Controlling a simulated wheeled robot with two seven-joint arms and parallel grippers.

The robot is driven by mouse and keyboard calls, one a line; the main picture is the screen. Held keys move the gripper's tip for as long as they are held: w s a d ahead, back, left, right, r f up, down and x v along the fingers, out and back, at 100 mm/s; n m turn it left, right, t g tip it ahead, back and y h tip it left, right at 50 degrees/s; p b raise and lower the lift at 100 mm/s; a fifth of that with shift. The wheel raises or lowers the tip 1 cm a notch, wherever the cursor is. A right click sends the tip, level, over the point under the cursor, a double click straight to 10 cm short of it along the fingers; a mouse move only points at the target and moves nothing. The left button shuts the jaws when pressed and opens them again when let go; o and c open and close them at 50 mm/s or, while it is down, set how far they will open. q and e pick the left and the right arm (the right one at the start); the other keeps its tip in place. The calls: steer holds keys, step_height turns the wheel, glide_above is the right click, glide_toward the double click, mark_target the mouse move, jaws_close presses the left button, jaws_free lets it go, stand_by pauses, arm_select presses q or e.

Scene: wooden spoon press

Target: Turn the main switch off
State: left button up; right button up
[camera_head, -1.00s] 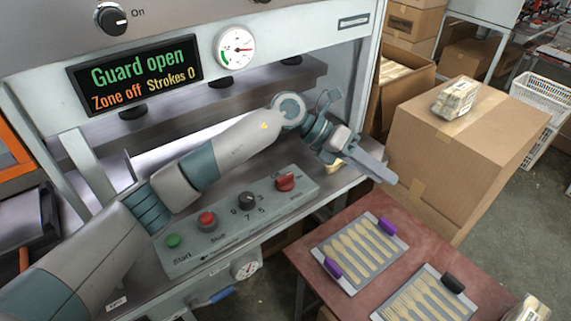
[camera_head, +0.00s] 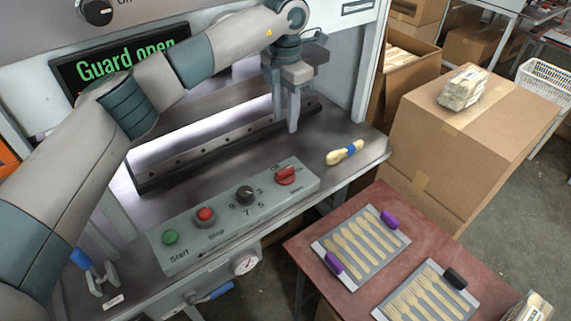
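The red rotary switch (camera_head: 286,175), which I take for the main switch, sits at the right end of the grey control panel (camera_head: 235,218). The small lettering beside it is hard to read. My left gripper (camera_head: 287,127) points down above the press bed, behind the panel and the red switch. Its two fingers show apart with a narrow gap and nothing between them, so it is open. It is not touching the switch. My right gripper is not in view.
The panel also holds a green button (camera_head: 170,237), a red button (camera_head: 206,215) and a black dial (camera_head: 245,194). A yellow brush-like object with a blue band (camera_head: 345,153) lies on the bed to the right. A red table (camera_head: 310,245) with spoon trays stands at lower right.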

mark_target(286, 169)
arm_select(q)
steer(key=shift+f, duration=0.1)
step_height(286, 169, down, 16)
steer(key=p, duration=0.6)
steer(key=shift+r+p, duration=0.2)
steer(key=shift+p, duration=0.2)
steer(key=shift+f, duration=0.75)
jaws_close()
